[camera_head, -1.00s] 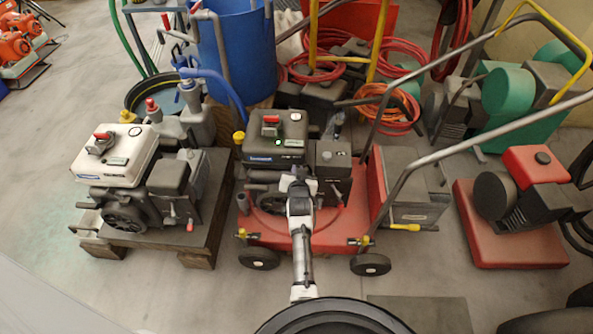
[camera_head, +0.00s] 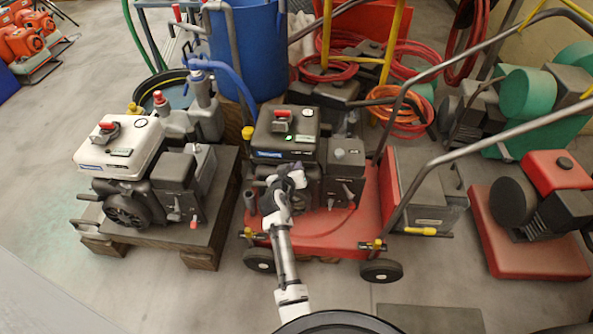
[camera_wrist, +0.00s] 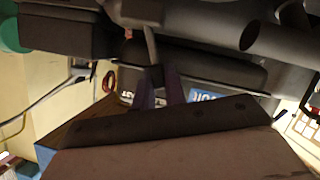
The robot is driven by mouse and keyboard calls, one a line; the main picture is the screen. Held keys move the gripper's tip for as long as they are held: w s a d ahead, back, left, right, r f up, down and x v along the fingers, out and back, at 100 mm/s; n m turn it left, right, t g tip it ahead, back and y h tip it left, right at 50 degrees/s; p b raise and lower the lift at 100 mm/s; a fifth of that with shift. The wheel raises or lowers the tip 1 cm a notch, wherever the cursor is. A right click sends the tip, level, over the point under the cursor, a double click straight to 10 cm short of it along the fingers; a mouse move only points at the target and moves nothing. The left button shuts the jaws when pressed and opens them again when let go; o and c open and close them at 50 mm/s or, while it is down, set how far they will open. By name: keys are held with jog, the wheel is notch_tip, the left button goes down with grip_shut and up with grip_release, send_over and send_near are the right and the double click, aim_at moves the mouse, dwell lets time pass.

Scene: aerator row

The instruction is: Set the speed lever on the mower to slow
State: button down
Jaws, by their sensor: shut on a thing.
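The mower has a red deck (camera_head: 330,236) with wheels and a black engine (camera_head: 285,128) on top. My gripper (camera_head: 295,173) is at the front of the engine, below its top cover. In the wrist view the fingers (camera_wrist: 158,92) are closed around the end of a grey lever (camera_wrist: 150,45). The lever runs from the engine into the gap between the fingers. My gripper hides this lever in the head view, and no speed marking is readable. Another small lever (camera_head: 348,194) stands on the dark box to the right, apart from my gripper.
A white-topped engine (camera_head: 120,148) stands on a pallet to the left. A blue barrel (camera_head: 247,55) and coiled hoses (camera_head: 398,112) are behind. The mower's grey handle bar (camera_head: 480,148) slants up right. A red-based machine (camera_head: 525,245) is far right.

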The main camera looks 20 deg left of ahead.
dwell(0.4)
jog(key=c, duration=1.4)
grip_release()
jog(key=shift+c, duration=0.2)
jog(key=v, duration=1.4)
jog(key=shift+f, duration=0.15)
jog(key=shift+a, duration=0.1)
